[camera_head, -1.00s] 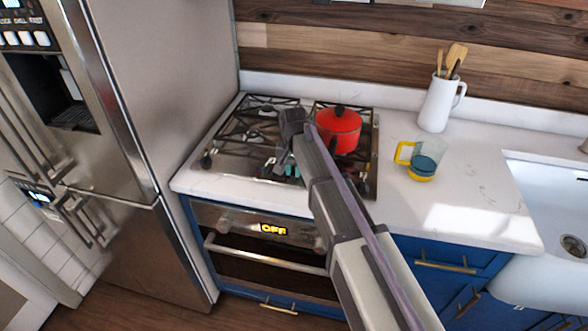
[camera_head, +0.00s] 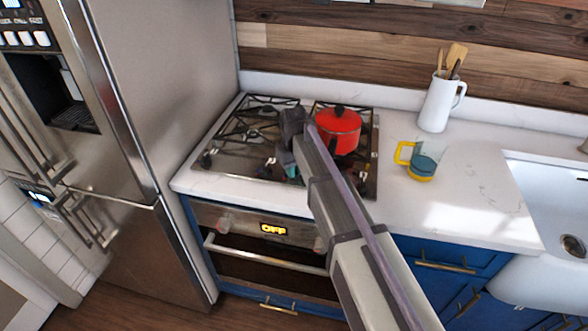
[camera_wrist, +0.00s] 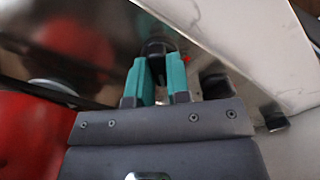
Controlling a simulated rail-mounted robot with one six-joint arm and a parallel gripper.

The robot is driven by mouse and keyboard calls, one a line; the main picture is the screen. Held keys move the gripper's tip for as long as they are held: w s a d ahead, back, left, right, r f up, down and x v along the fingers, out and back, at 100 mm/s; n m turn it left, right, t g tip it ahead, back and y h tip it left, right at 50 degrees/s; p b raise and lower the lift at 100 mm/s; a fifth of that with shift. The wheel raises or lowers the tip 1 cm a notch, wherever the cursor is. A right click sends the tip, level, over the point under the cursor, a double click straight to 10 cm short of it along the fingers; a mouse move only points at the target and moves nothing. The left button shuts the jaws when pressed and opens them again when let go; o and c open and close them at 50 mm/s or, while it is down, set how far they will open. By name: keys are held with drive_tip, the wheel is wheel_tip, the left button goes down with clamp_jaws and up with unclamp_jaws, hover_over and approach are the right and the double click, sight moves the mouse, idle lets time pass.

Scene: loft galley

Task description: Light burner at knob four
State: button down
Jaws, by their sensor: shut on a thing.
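The gas cooktop (camera_head: 240,159) is set in the white counter, with black grates at the back and control knobs along its front. One black knob (camera_head: 205,160) shows at the front left. My gripper (camera_head: 291,169) is low over the front middle of the cooktop, partly hidden by my arm. In the wrist view my teal fingers (camera_wrist: 161,75) are closed around a black knob (camera_wrist: 157,47). Another dark knob (camera_wrist: 217,84) stands beside them to the right. I cannot tell the knobs' numbers. No flame shows on the visible burners.
A red lidded pot (camera_head: 338,130) sits on the right burner, close beside my arm. A yellow-handled glass mug (camera_head: 423,162) and a white pitcher of utensils (camera_head: 438,103) stand on the counter at right. The oven display (camera_head: 273,229) reads OFF. A steel fridge (camera_head: 175,100) borders the left.

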drive_tip(key=shift+n, duration=1)
drive_tip(key=c, duration=1.1)
unclamp_jaws()
wheel_tip(320, 180, up, 11)
drive_tip(key=p, duration=1.1)
drive_tip(key=shift+f, duration=0.1)
